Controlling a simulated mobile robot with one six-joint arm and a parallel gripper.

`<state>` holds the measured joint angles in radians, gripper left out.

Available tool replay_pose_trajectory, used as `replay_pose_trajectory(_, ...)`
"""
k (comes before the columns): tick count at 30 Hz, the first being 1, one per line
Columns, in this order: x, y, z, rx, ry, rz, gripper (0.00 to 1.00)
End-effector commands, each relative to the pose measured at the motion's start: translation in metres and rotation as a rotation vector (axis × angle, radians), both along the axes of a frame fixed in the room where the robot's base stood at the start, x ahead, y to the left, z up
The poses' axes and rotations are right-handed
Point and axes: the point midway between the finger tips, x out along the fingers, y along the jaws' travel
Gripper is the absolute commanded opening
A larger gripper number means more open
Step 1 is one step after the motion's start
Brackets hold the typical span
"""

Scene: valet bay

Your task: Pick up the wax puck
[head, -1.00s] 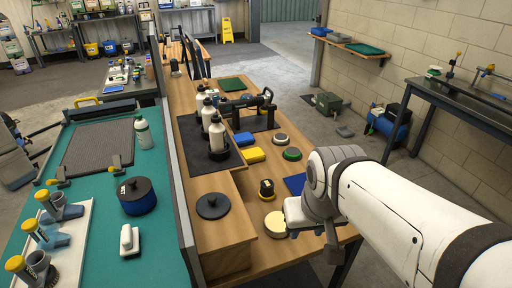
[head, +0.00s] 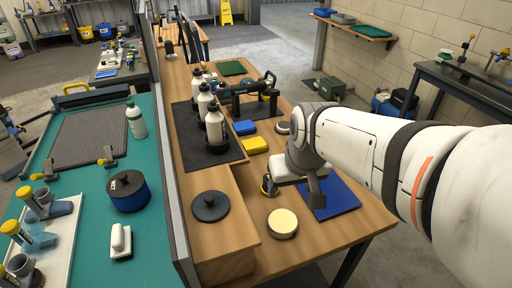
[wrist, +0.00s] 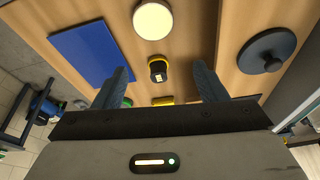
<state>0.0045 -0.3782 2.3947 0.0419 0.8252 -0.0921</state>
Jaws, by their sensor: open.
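The wax puck looks to be the pale cream round disc (head: 282,223) lying flat on the wooden bench, near its front edge. In the wrist view the cream disc (wrist: 153,20) is at the top, beyond my fingertips and apart from them. My gripper (head: 297,184) hangs above the bench, behind and slightly right of the disc in the head view. The wrist view shows its two fingers (wrist: 162,78) wide apart with nothing held. A small black-and-yellow item (wrist: 158,70) shows between the fingers, below them on the bench; the gripper partly hides it in the head view.
A blue flat sheet (head: 330,198) lies right of the disc. A round black lid-like disc (head: 210,206) sits on a raised wooden block to its left. A yellow block (head: 255,146) and several bottles stand farther back. Bare wood surrounds the cream disc.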

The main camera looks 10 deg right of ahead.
Motion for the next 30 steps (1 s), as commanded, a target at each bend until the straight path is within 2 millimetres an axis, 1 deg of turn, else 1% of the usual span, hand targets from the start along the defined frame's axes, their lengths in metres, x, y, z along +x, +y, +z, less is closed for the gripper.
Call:
replay_pose_trajectory(1, 0.020, 0.000, -0.023, 0.003, -0.002, 0.014, 0.67)
replay_pose_trajectory(6, 0.085, -0.003, -0.060, 0.008, -0.038, 0.072, 0.67)
replay_pose_trajectory(9, 0.117, -0.006, -0.081, 0.007, -0.059, 0.097, 0.67)
replay_pose_trajectory(12, 0.140, -0.008, -0.097, 0.005, -0.074, 0.117, 0.67)
replay_pose_trajectory(15, 0.155, -0.010, -0.105, 0.003, -0.085, 0.129, 0.67)
replay_pose_trajectory(18, 0.163, -0.010, -0.112, 0.003, -0.089, 0.133, 0.67)
replay_pose_trajectory(26, 0.174, -0.008, -0.137, 0.002, -0.089, 0.136, 0.67)
replay_pose_trajectory(30, 0.181, -0.004, -0.156, 0.001, -0.088, 0.135, 0.67)
